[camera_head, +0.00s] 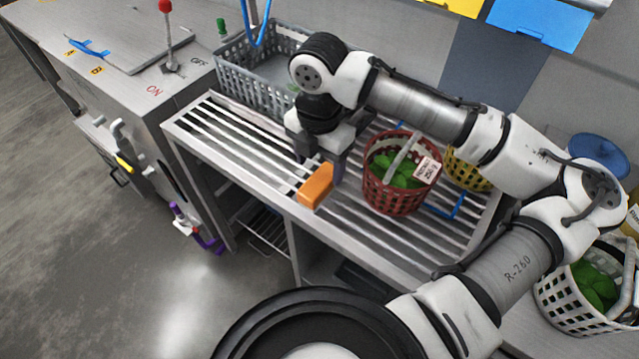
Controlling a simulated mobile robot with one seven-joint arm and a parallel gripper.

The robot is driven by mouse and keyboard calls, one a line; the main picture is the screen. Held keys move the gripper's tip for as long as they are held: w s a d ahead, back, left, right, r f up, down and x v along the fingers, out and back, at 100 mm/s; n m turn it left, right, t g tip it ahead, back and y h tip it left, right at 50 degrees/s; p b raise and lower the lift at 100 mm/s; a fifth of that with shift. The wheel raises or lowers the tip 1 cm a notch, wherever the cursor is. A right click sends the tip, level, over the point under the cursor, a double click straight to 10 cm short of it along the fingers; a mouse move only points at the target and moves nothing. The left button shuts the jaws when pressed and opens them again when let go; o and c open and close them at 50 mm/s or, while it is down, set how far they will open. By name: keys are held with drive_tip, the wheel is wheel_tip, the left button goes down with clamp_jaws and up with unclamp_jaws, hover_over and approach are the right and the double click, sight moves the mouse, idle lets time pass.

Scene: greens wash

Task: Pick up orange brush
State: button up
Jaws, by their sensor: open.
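The orange brush (316,186) lies on the slatted metal rack (255,170), near the rack's front edge. It looks like an orange block; any bristles are hidden. My gripper (320,171) points down over the far end of the brush, with its fingers apart. One finger shows to the right of the brush and the other to its upper left. I cannot tell whether the fingers touch it.
A red basket (392,201) with greens stands just right of my gripper. A yellow basket (467,172) is behind it. A grey crate (250,92) stands at the back left. A white basket (567,305) with greens is at lower right. The rack's left front is clear.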

sight(319, 180)
drive_tip(key=shift+f+p, duration=0.5)
drive_tip(key=shift+f, duration=2.6)
drive_tip(key=shift+c, duration=0.2)
drive_tip(key=c, duration=1)
drive_tip(key=shift+c, duration=0.2)
drive_tip(key=shift+r, duration=0.15)
wheel_tip(319, 180, up, 20)
drive_tip(key=shift+b, duration=0.45)
